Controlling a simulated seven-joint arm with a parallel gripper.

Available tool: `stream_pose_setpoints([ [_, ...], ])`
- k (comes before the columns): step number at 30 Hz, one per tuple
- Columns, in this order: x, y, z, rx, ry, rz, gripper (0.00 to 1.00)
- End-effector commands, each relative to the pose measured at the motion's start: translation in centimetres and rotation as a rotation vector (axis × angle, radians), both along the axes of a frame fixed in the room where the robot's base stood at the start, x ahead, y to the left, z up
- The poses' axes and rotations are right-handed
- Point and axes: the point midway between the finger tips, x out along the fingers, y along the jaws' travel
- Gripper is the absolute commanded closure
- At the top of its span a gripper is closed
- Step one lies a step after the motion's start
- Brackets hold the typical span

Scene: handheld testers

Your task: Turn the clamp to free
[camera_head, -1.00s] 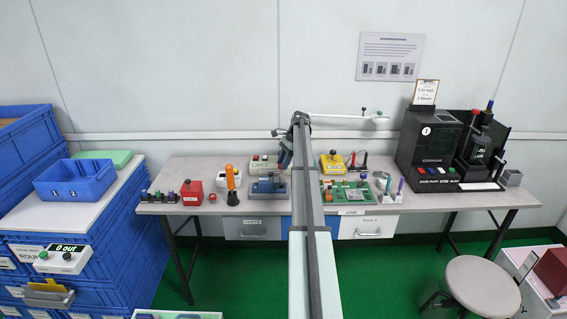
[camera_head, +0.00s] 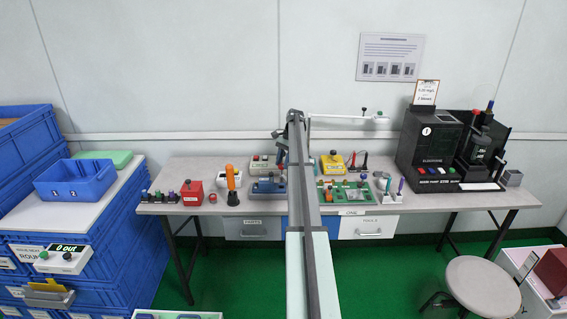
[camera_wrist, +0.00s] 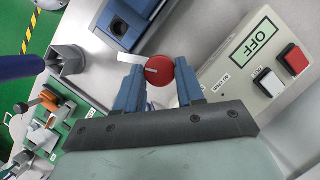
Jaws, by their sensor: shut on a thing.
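A round red knob (camera_wrist: 158,70) with a pale line across its top lies between the two blue fingers of my gripper (camera_wrist: 160,82) in the wrist view. My gripper is shut on this red knob. A blue fixture (camera_wrist: 122,24) with a dark round opening is just beyond the knob. It also shows on the bench in the head view (camera_head: 266,187). How the knob joins the fixture is partly hidden. In the head view my gripper (camera_head: 281,166) is over the fixture, largely covered by my arm. No clamp position label is readable.
A pale control box (camera_wrist: 258,58) with an OFF display and red and white buttons stands close to my right finger. A green board (camera_wrist: 50,125) and a grey holder (camera_wrist: 68,60) are on the left. An orange-handled tool (camera_head: 232,182) stands left of the fixture.

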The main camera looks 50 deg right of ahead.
Motion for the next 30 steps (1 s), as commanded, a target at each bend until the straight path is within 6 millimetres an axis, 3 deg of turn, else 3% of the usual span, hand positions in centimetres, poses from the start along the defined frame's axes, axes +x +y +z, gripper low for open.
stream_pose_setpoints([
  [13, 0.3, 0.03, 0.01, -0.001, 0.001, 0.285, 0.93],
  [30, 0.28, 0.05, -0.01, -0.001, 0.0, 0.355, 0.93],
])
